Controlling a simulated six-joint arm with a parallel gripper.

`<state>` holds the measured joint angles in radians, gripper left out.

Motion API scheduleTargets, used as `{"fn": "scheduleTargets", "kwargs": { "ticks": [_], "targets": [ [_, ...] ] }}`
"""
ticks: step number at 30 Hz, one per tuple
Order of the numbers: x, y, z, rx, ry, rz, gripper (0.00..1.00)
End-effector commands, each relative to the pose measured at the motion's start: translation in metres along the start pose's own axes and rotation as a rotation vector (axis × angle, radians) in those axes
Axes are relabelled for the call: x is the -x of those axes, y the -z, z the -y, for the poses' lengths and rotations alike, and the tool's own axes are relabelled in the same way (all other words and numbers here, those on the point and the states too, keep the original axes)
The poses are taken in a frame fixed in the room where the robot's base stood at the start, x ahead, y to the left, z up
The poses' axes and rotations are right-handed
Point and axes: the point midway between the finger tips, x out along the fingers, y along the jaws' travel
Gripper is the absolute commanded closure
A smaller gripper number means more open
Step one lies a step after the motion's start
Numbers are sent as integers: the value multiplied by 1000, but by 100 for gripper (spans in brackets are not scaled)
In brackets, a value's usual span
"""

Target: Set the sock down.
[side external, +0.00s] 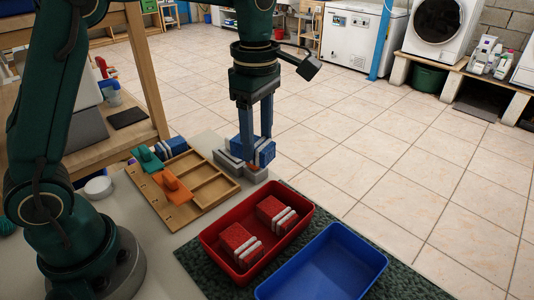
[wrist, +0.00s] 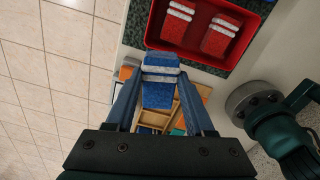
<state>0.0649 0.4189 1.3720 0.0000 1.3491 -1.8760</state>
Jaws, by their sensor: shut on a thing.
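My gripper (side external: 257,146) is shut on a blue folded sock with white stripes (side external: 266,154). The sock also shows between the two fingers in the wrist view (wrist: 157,97). In the side view it is low over a grey block plinth (side external: 227,161) at the table's far edge. I cannot tell whether the sock touches the plinth. A small orange-red patch shows at the plinth below the fingers.
A red tray (side external: 205,239) holds two red socks with white stripes (side external: 240,243). An empty blue tray (side external: 325,265) stands beside it on a green mat (side external: 408,287). A wooden compartment tray (side external: 207,204) with teal, orange and blue things lies left of the plinth.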

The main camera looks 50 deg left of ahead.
Motion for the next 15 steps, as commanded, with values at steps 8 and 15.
{"fn": "scheduleTargets", "kwargs": {
  "ticks": [8, 15],
  "targets": [
    [-1, -76, 42, -163, -1, 1, 99],
    [-6, -98, 62, -243, 3, -1, 99]
  ]
}}
